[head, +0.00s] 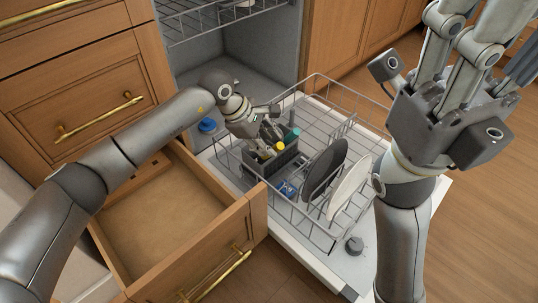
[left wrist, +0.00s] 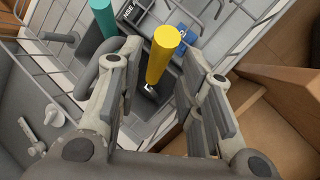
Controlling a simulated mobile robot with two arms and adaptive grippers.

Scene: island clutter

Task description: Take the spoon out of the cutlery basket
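The dark grey cutlery basket (head: 286,163) stands in the lower dishwasher rack; part of it shows in the left wrist view (left wrist: 165,106). A yellow handle (head: 279,147) and a teal handle (head: 292,133) stick up from it. In the left wrist view the yellow handle (left wrist: 165,52) stands between my left gripper's spread fingers, with gaps at both sides; the teal handle (left wrist: 104,17) is outside them. I cannot tell which handle is the spoon's. My left gripper (head: 267,130) is open over the basket. My right gripper (head: 478,45) is raised at upper right, fingertips cut off.
A dark plate (head: 324,168) and a white plate (head: 349,187) stand in the rack (head: 297,215) right of the basket. A blue item (head: 287,189) lies near the basket. An open, empty drawer (head: 160,222) is at left. Rack wires surround the basket.

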